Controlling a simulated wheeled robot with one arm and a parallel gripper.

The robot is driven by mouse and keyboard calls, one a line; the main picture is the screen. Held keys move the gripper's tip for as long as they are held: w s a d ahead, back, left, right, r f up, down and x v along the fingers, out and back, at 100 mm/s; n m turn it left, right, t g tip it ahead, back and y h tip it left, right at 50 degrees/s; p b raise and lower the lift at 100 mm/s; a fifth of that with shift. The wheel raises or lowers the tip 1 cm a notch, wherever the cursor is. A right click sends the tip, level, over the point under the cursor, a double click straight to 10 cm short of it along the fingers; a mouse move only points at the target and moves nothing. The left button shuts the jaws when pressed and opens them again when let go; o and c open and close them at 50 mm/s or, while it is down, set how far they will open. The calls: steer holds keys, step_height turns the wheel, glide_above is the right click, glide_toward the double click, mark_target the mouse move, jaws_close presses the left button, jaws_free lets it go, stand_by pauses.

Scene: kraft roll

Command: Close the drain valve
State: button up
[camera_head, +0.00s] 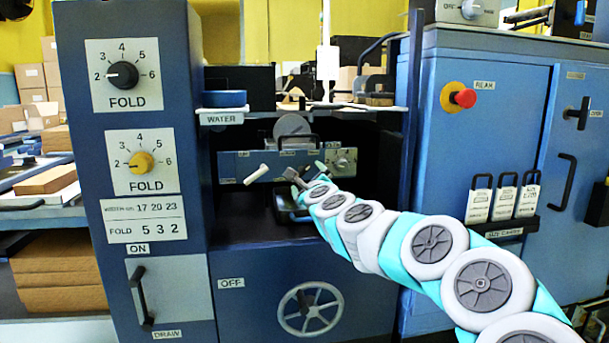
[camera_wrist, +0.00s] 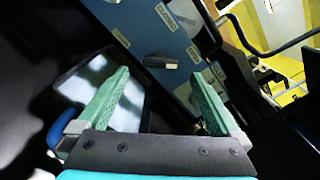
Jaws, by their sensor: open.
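A blue panel (camera_head: 226,166) sits in the recess under the WATER shelf. A short pale lever (camera_head: 256,174) stands out from its left part, tilted; it may be the drain valve, but its label is too small to read. My gripper (camera_head: 299,178) is in front of the panel, right of that lever. In the wrist view my gripper (camera_wrist: 160,76) is open, with two green fingers apart and nothing held. There, a short grey lever (camera_wrist: 158,63) shows between and beyond the fingertips, on the labelled blue panel (camera_wrist: 150,35). I cannot tell if fingers touch anything.
A dark tray (camera_head: 290,216) sits below the panel; a tray with a bright surface (camera_wrist: 103,92) lies by the left finger. A handwheel (camera_head: 310,308) is below. A blue cabinet (camera_head: 500,110) with a red button (camera_head: 465,98) stands right. The recess is narrow and dark.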

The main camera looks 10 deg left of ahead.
mark_target(304, 172)
steer(key=shift+x, duration=2.1)
steer(key=c, duration=1.4)
